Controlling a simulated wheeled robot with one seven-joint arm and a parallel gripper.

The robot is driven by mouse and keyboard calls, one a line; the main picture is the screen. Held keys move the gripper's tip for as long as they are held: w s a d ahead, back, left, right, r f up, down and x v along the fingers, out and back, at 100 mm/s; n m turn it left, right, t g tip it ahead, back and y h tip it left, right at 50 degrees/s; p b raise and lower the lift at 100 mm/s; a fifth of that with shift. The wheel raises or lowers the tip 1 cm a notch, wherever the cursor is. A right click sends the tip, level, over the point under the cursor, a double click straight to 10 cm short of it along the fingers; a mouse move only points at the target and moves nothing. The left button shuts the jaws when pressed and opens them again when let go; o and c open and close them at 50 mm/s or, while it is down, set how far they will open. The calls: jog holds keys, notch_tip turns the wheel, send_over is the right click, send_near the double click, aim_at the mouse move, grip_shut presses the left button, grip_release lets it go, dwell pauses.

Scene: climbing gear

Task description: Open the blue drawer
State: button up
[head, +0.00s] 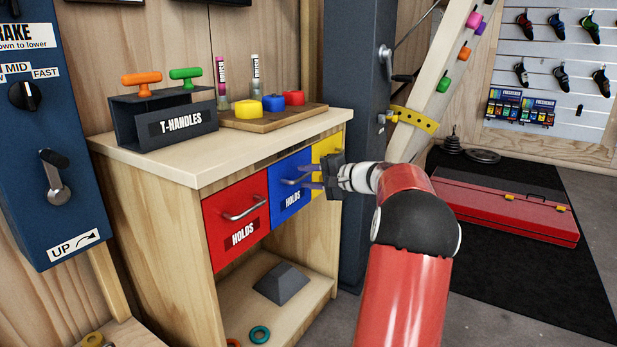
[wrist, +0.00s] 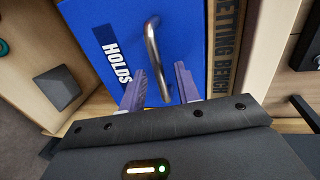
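The blue drawer (head: 290,190) sits in the wooden cabinet between the red and yellow drawers, its front level with theirs. It has a metal bar handle (wrist: 153,50) and a "HOLDS" label. My gripper (head: 312,182) is at the blue drawer front, from the right. In the wrist view my gripper (wrist: 158,85) is open, with its two purple fingers apart. The handle's lower end reaches into the space between the fingertips. I cannot tell whether the fingers touch it.
The red drawer (head: 236,220) is left of the blue one and the yellow drawer (head: 326,150) right. The cabinet top (head: 190,170) holds a T-handle rack (head: 165,115) and a wooden board with coloured pieces. A dark post (head: 362,90) stands behind the cabinet. A grey wedge (head: 281,284) lies on the shelf below.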

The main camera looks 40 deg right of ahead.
jog(key=shift+w+a, duration=0.1)
grip_shut()
jog(key=shift+f, duration=0.1)
dwell(0.3)
jog(key=f+b+v, duration=0.1)
jog(key=f+v, duration=0.1)
jog(key=v, duration=0.9)
jog(key=s+f+b+v, duration=0.1)
jog(key=f+b+v, duration=0.1)
jog(key=v, duration=1)
jog(key=shift+s+d+f, duration=0.2)
jog(key=shift+s+f, duration=0.1)
jog(key=shift+f, duration=0.1)
grip_release()
